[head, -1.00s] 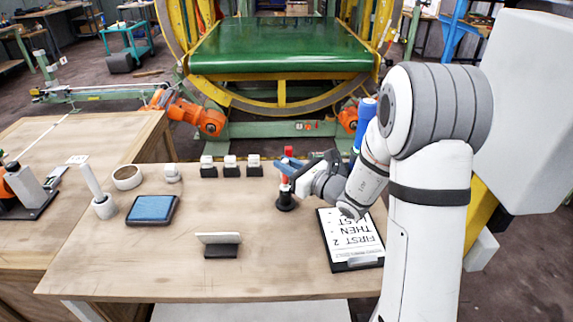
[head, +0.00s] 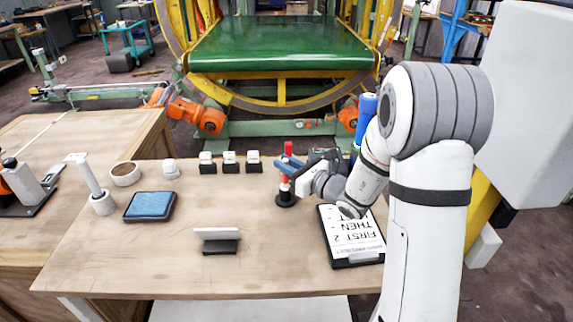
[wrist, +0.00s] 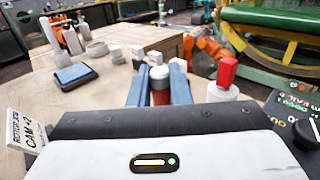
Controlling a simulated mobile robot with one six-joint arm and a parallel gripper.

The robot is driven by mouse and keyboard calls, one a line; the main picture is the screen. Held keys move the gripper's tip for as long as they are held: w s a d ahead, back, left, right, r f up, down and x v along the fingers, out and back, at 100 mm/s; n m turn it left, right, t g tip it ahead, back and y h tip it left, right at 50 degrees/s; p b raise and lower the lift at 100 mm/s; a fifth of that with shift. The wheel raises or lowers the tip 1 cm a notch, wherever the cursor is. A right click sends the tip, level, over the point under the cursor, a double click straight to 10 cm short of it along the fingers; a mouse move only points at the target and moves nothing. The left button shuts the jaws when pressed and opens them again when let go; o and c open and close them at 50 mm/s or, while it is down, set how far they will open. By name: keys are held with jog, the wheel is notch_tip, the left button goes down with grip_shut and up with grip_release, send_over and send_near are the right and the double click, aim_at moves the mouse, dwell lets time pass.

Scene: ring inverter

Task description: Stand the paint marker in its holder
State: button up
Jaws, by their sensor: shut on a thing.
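My gripper (head: 285,165) has blue fingers and is near the back of the table. It is shut on the upright paint marker (wrist: 160,95), whose red body and pale top show between the fingers in the wrist view. In the head view the marker's lower part (head: 285,183) shows red and white below the fingers. It is directly above or inside a round black holder (head: 286,200); I cannot tell how deep it sits. The holder is hidden in the wrist view.
A red-capped white item (wrist: 227,75) stands close to the right of my fingers in the wrist view. Several small white-topped black blocks (head: 229,165) stand left of my gripper. A clipboard (head: 352,235) lies to the right, and a card stand (head: 220,245) stands in front.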

jog(key=o, duration=0.9)
jog(key=shift+f, duration=0.1)
jog(key=shift+c, duration=0.2)
jog(key=v, duration=0.8)
jog(key=s+a+r+n+g+h+p, duration=0.1)
jog(key=s+a+r+n+g+p, duration=0.15)
jog(key=s+n+g, duration=0.45)
jog(key=s+a+r+n+g+h+p, duration=0.15)
jog(key=s+a+n+g, duration=0.25)
jog(key=s+n, duration=0.5)
jog(key=s+d+r+n+h+p, duration=0.1)
jog(key=s+d+r+n+h, duration=0.1)
jog(key=s+d+n+h, duration=0.2)
jog(key=s+d+r+n+t+h+p, duration=0.1)
jog(key=s+d+r+n+h+p, duration=0.1)
jog(key=d+n+h, duration=0.4)
jog(key=s+d+r, duration=0.1)
jog(key=d, duration=0.2)
jog(key=shift+s+n+p, duration=0.3)
jog(key=shift+s+n, duration=0.05)
jog(key=shift+n, duration=0.05)
